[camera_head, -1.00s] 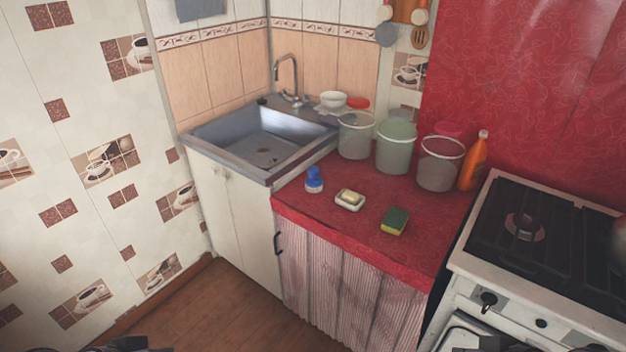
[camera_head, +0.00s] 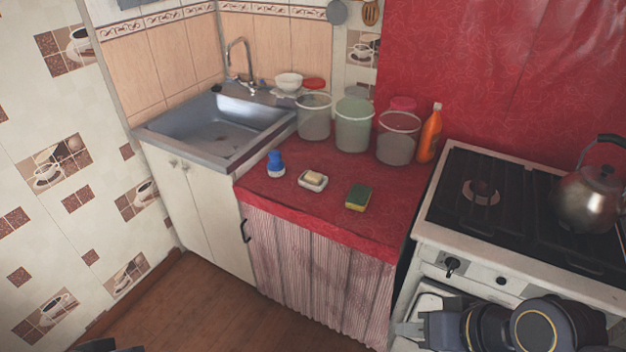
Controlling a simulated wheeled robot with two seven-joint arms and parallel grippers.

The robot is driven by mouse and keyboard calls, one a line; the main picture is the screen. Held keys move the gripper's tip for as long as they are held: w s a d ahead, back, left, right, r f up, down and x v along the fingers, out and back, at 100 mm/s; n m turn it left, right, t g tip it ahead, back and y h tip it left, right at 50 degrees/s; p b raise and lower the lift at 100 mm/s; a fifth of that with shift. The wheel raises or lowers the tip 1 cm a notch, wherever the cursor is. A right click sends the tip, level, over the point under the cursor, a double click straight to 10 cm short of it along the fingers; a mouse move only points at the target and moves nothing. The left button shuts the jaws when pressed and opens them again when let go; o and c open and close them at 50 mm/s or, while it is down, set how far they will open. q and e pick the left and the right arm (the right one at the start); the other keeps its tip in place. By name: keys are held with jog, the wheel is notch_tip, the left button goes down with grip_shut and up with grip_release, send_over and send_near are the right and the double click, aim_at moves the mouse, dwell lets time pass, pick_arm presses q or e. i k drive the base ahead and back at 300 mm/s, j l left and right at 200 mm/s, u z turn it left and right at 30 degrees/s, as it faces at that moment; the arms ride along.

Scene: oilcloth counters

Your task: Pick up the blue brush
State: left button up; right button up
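The blue brush (camera_head: 275,163), with a blue knob-like top and a pale lower part, stands upright near the front left of the red counter (camera_head: 330,225), close to the sink. My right gripper (camera_head: 408,328) is at the bottom right, in front of the stove and well away from the brush. Its fingers are small and edge-on, so I cannot tell whether it is open. Only a dark piece of my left arm shows at the bottom left edge; I cannot make out its fingers.
A soap dish with soap (camera_head: 313,181) and a yellow-green sponge (camera_head: 358,197) lie right of the brush. Buckets (camera_head: 354,125) and an orange bottle (camera_head: 429,134) stand behind. The metal sink (camera_head: 215,130) is left, the stove (camera_head: 520,215) with a kettle (camera_head: 588,200) right.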

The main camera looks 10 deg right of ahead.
aim_at(275, 166)
jog(key=i+j+z, duration=0.1)
jog(key=i+j, duration=0.2)
jog(key=i+j+z, duration=0.15)
jog(key=i+j, duration=0.2)
jog(key=i+j+z, duration=0.1)
jog(key=i+j, duration=0.2)
jog(key=i+j+z, duration=0.1)
jog(key=i+j, duration=0.15)
jog(key=j, duration=0.15)
jog(key=i+j+z, duration=0.1)
jog(key=i+j, duration=0.2)
jog(key=i+j+z, duration=0.15)
jog(key=j, duration=0.4)
jog(key=i+j+z, duration=0.1)
jog(key=i+j, duration=0.2)
jog(key=j, duration=0.15)
